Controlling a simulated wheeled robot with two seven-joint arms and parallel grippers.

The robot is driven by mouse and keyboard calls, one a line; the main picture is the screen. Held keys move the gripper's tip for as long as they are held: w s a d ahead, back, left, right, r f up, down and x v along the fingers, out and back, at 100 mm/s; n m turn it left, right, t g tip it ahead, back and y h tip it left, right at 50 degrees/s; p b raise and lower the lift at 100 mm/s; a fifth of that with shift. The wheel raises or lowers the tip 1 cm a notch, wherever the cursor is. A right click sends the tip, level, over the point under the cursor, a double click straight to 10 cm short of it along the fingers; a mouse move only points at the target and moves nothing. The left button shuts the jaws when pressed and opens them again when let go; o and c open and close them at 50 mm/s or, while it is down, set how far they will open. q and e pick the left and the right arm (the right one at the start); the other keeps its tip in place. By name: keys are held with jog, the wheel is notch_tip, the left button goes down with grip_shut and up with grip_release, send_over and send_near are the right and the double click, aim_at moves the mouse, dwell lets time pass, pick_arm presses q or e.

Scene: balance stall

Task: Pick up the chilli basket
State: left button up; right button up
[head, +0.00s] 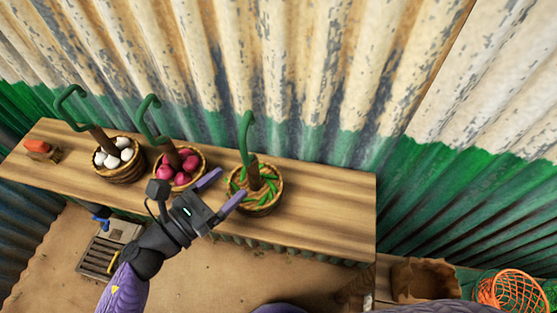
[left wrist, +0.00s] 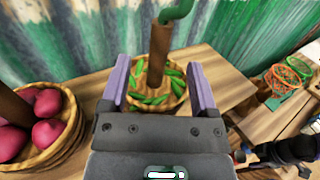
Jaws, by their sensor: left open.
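The chilli basket (head: 262,207) is a round woven basket of green chillies on the wooden bench, with a brown upright post and a curved green handle top. My left gripper (head: 231,183) is open, its two purple fingers pointing towards the basket from its left side. In the left wrist view the basket (left wrist: 176,103) shows beyond and between the open fingers (left wrist: 158,68), with its post (left wrist: 160,50) between them. Nothing is held. A dark shape at the lower right of the left wrist view may be my right arm; its jaws cannot be made out.
A basket of pink-red vegetables (head: 192,182) stands close left of the chilli basket, and a basket of white ones (head: 122,172) further left. The bench (head: 330,205) is clear to the right. Corrugated wall (head: 300,90) rises behind.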

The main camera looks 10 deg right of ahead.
aim_at(252, 168)
pick_arm(q)
jog(key=x, duration=0.3)
jog(key=shift+w+d+p, duration=0.1)
jog(key=shift+w+p, duration=0.05)
jog(key=shift+p, duration=0.2)
jog(key=x, duration=0.3)
jog(key=f+x, duration=0.1)
jog(key=x, duration=0.1)
jog(key=shift+w+d, duration=0.1)
jog(key=shift+d, duration=0.05)
grip_shut()
pick_arm(e)
jog(key=shift+s+a+r, duration=0.5)
jog(key=shift+s+a, duration=0.05)
jog(key=shift+a, duration=0.5)
jog(key=shift+d, duration=0.15)
pick_arm(q)
jog(key=shift+r, duration=0.1)
pick_arm(e)
jog(key=shift+d, duration=0.35)
